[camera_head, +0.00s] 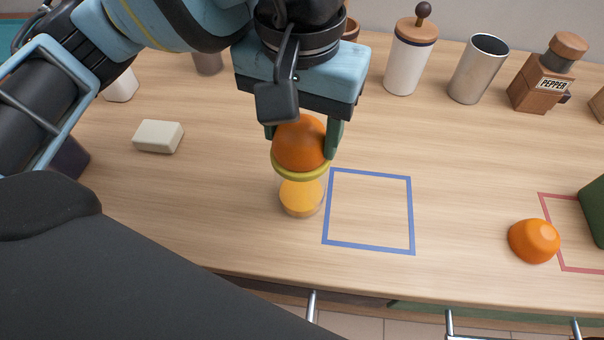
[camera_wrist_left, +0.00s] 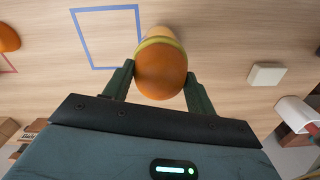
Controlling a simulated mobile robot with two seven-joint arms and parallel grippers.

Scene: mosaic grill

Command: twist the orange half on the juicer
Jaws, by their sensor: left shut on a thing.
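An orange half (camera_head: 299,144) sits dome up on the juicer, over its yellow-green rim (camera_head: 301,172). The juicer's clear cup (camera_head: 301,197) below holds orange juice and stands just left of the blue square outline. My left gripper (camera_head: 304,139) comes down from above, shut on the orange half. In the left wrist view, the orange half (camera_wrist_left: 161,72) is between the two dark green fingers (camera_wrist_left: 160,82). The juicer's reamer is hidden under the fruit. Another orange half (camera_head: 534,240) lies at the right near the red outline. My right gripper is not in view.
A blue square outline (camera_head: 411,215) marks bare table beside the juicer. A white block (camera_head: 158,136) lies at the left. A white lidded jar (camera_head: 410,57), a metal cup (camera_head: 479,69) and a pepper box (camera_head: 541,84) stand at the back. A dark green object (camera_head: 594,211) is at the right edge.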

